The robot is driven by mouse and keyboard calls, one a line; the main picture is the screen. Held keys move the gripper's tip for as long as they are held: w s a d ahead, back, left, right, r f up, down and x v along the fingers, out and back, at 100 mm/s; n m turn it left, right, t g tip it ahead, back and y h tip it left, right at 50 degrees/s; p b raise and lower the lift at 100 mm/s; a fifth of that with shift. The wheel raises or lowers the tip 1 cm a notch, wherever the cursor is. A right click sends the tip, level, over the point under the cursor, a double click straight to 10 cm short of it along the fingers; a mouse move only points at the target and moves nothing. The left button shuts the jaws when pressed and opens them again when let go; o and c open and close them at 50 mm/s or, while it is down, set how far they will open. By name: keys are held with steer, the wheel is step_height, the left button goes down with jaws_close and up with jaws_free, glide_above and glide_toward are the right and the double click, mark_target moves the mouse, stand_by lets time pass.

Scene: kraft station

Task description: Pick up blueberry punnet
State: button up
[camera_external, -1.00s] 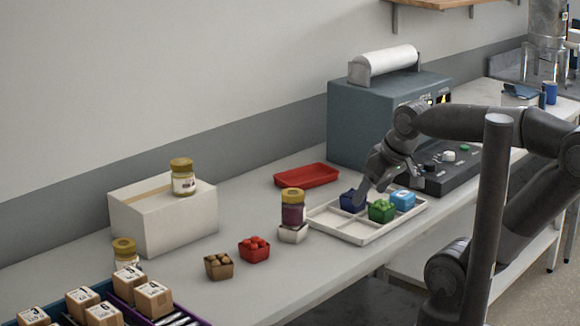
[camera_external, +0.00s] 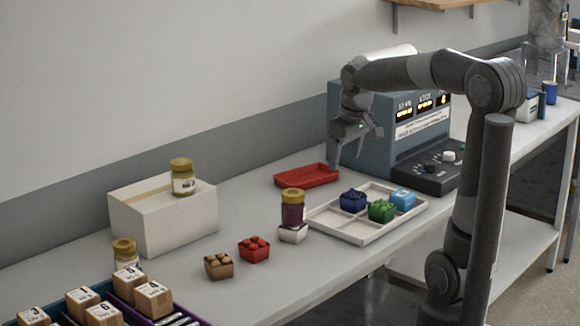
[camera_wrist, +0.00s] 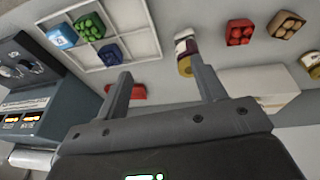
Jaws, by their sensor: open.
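The blueberry punnet, a dark blue box (camera_external: 353,201), sits in the back compartment area of a white divided tray (camera_external: 348,235). It also shows in the wrist view (camera_wrist: 110,54), upper left, beyond my left finger. A green punnet (camera_external: 381,211) and a light blue box (camera_external: 403,199) share the tray. My gripper (camera_external: 350,150) is open and empty, raised above the table behind the tray, over the area near the red tray.
A red tray (camera_external: 307,176) lies behind the white tray. A purple jar (camera_external: 292,208) stands left of it, near a red punnet (camera_external: 254,249) and a brown punnet (camera_external: 219,266). A teal machine (camera_external: 375,115) stands behind my gripper. A white box (camera_external: 163,215) is farther left.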

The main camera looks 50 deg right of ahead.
steer(key=w+d+f+g, duration=0.2)
steer(key=w+d+f, duration=0.2)
steer(key=w+d, duration=0.45)
steer(key=g+y, duration=0.1)
glide_toward(353, 194)
steer(key=shift+w+f, duration=0.15)
steer(key=shift+w, duration=0.05)
step_height(353, 194, down, 5)
steer(key=shift+f, duration=0.2)
steer(key=f, duration=0.5)
steer(key=shift+s+d+f, duration=0.1)
steer(key=shift+s+f, duration=0.15)
steer(key=shift+f, duration=0.05)
steer(key=c, duration=0.8)
